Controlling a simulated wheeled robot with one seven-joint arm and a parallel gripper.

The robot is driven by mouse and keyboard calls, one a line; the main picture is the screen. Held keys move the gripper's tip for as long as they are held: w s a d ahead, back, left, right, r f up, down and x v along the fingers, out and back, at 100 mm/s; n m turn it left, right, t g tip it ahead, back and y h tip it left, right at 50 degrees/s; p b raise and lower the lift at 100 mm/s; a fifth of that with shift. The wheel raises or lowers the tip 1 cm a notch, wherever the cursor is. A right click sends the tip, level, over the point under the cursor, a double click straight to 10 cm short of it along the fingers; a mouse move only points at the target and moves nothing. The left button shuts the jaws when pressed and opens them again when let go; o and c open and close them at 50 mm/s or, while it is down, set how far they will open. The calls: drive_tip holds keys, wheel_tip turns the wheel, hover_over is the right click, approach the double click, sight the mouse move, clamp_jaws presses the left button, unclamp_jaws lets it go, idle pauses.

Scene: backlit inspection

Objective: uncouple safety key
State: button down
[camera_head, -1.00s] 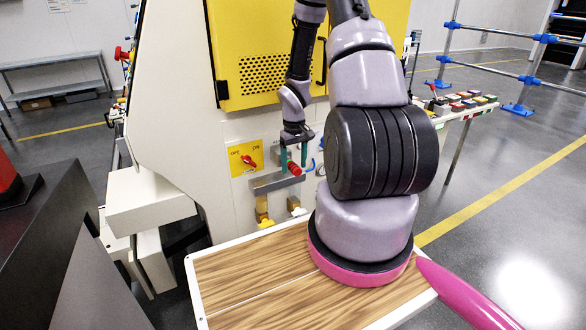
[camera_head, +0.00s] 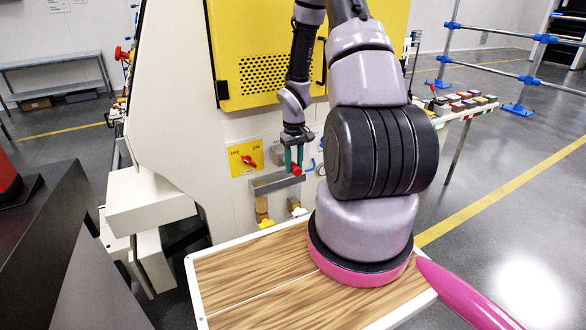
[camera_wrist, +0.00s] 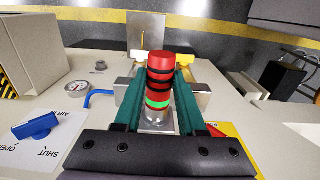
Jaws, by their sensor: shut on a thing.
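The safety key looks like a red cylinder with black rings and a green band. In the wrist view the key (camera_wrist: 160,68) stands upright from a silvery round base (camera_wrist: 158,116), between the two teal fingers. In the head view only its red end (camera_head: 296,169) shows at the fingertips, in front of the cream machine face. My gripper (camera_head: 294,160) points down and is shut on the key. It also shows in the wrist view (camera_wrist: 157,95). Whether the key is still seated in its base is hard to tell.
A yellow OFF/ON switch plate (camera_head: 246,158) with a red knob lies left of the gripper. A metal bracket (camera_head: 280,182) is just below.

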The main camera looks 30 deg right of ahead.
sight(301, 171)
drive_tip(key=c, duration=1.2)
unclamp_jaws()
clamp_jaws()
drive_tip(key=shift+s, duration=0.1)
drive_tip(key=shift+s+d, duration=0.1)
drive_tip(key=shift+s, duration=2.25)
